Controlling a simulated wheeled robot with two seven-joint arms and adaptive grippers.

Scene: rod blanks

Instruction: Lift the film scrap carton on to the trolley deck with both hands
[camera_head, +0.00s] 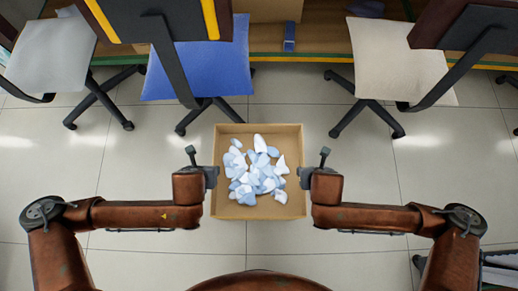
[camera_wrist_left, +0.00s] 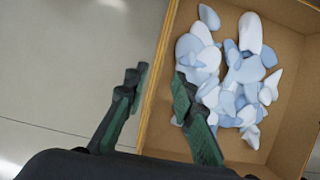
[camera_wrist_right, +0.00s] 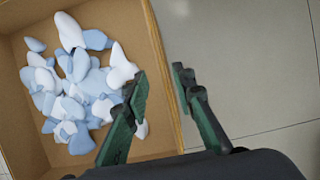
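The film scrap carton (camera_head: 222,140) is an open brown box in the middle of the head view, holding a heap of pale blue and white scraps (camera_head: 257,175). My left gripper (camera_head: 212,178) is at its left wall, my right gripper (camera_head: 305,178) at its right wall. In the left wrist view my left gripper (camera_wrist_left: 158,78) has one finger outside the wall and one inside, with gaps beside the wall. In the right wrist view my right gripper (camera_wrist_right: 158,78) straddles the opposite wall likewise, fingers apart. I cannot tell the carton's height above the floor. No trolley deck is recognisable.
A blue-seated chair (camera_head: 205,72), a cream-seated chair (camera_head: 390,60) and a grey-seated chair (camera_head: 50,55) stand beyond the carton. Behind them is a bench with a yellow-green edge (camera_head: 310,56). Tiled floor (camera_head: 140,150) is clear on both sides of the carton.

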